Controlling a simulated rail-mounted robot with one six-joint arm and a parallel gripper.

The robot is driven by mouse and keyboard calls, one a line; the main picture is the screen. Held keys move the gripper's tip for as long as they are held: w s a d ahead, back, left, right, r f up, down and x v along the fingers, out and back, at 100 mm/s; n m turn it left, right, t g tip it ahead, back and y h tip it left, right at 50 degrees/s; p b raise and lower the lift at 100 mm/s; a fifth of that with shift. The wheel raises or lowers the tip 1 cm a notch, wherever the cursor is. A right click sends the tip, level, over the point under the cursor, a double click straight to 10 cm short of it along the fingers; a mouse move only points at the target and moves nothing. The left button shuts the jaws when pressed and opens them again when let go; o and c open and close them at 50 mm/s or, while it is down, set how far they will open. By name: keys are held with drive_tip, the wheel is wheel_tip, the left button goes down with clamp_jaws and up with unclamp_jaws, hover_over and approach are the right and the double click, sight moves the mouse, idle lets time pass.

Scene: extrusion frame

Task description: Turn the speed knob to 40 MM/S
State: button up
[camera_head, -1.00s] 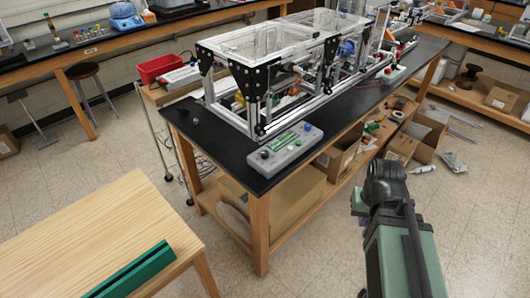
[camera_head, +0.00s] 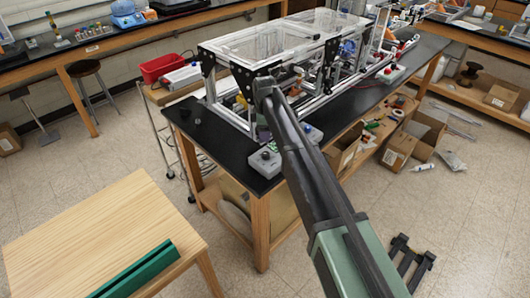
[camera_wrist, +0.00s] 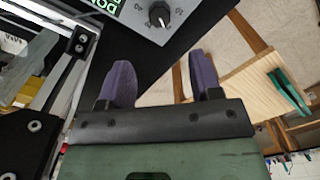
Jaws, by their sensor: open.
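The grey control box (camera_head: 262,164) sits on the near end of the black bench, partly hidden behind my arm in the head view. In the wrist view its panel (camera_wrist: 186,10) fills the top edge, with a green-lettered display (camera_wrist: 105,4) at left. The black speed knob (camera_wrist: 159,14) has a white pointer mark and a ring of small numbers, too small to read surely. My gripper (camera_wrist: 162,80) has two purple fingers, wide apart and empty. In the wrist view the knob lies beyond the fingertips, roughly between them, not touching.
The clear-topped extrusion frame (camera_head: 270,45) stands close behind the box; its rails show at left in the wrist view (camera_wrist: 60,75). A wooden table (camera_head: 100,225) with a green bar (camera_head: 135,270) is at lower left. Bare black benchtop (camera_head: 215,140) lies left of the box.

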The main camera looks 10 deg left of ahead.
sight(265, 153)
wheel_tip(265, 153, down, 11)
drive_tip(key=b, duration=1)
drive_tip(key=shift+d+b, duration=0.1)
drive_tip(key=shift+b, duration=0.25)
drive_tip(key=shift+r, duration=0.1)
drive_tip(key=c, duration=0.9)
drive_tip(key=shift+c, duration=0.2)
